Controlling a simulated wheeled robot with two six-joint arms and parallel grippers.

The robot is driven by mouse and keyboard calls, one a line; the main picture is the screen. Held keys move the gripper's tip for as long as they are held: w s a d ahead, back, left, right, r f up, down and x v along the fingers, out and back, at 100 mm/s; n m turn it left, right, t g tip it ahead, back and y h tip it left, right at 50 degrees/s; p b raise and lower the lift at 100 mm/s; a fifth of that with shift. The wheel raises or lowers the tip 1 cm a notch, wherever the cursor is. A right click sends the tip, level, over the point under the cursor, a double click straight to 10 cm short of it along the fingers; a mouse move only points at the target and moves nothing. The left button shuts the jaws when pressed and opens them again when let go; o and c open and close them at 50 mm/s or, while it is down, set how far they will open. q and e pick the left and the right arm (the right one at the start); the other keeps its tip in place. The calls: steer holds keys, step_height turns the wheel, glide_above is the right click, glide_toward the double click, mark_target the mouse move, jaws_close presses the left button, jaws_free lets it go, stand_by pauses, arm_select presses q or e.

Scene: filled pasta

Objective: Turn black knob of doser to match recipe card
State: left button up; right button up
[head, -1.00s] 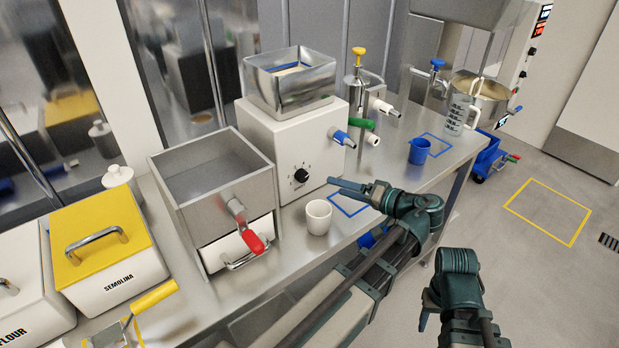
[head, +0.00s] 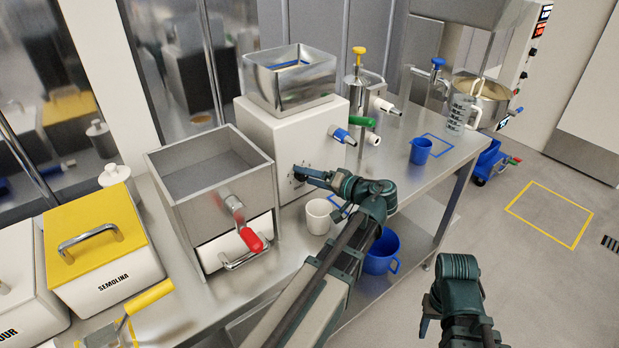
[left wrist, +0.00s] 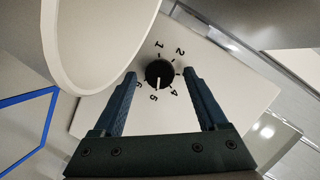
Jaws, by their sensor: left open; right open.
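The doser (head: 262,135) is a white box with a steel hopper on top. Its black knob (left wrist: 158,74) shows in the left wrist view, with numbers around it on the white face; its white pointer line is toward the 5. In the head view my left gripper (head: 304,173) covers the knob. In the left wrist view my left gripper (left wrist: 160,80) is open, with its fingertips on either side of the knob; I cannot tell whether they touch it. My right gripper (head: 428,318) is open and empty at the lower right, away from the table. I see no recipe card.
A steel bin (head: 190,205) with a red-handled lever is at the left. A blue cup (head: 420,151) stands farther right, and a blue bucket (head: 384,250) is below.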

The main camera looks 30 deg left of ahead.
arm_select(q)
jaws_close()
steer(key=shift+f, duration=0.15)
steer(key=shift+m+b, duration=0.45)
steer(key=shift+m, duration=0.25)
jaws_free()
steer(key=shift+y, duration=0.3)
steer(key=p+v, duration=0.2)
steer(key=v, duration=1.2)
steer(key=shift+w, duration=0.25)
